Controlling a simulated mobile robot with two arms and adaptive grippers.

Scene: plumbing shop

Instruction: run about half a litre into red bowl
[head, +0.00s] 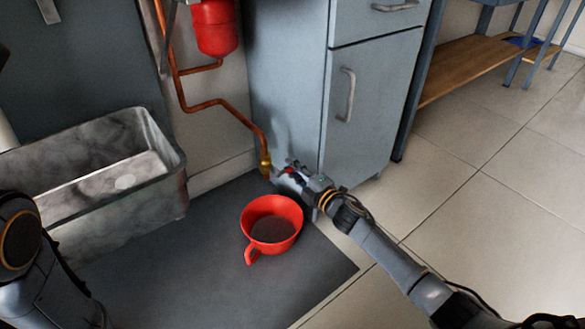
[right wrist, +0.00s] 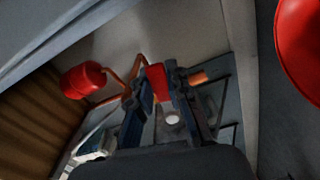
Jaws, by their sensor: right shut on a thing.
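The red bowl (head: 265,207), with a handle at its front left, stands upright on the dark mat below the brass tap (head: 265,163). Its inside bottom looks dark; I cannot tell whether it holds water. No stream clearly shows. Its red side also shows at the right of the right wrist view (right wrist: 302,45). My right gripper (head: 285,171) is at the tap, just right of it. In the right wrist view my right gripper (right wrist: 160,86) is shut on the red tap handle (right wrist: 157,77). My left gripper is not in view.
A grey metal trough (head: 165,185) stands left of the bowl. A copper pipe (head: 205,103) runs down the wall to the tap, below a red tank (head: 214,28). A grey cabinet (head: 372,95) stands right behind my right gripper. Tiled floor (head: 480,220) is clear at right.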

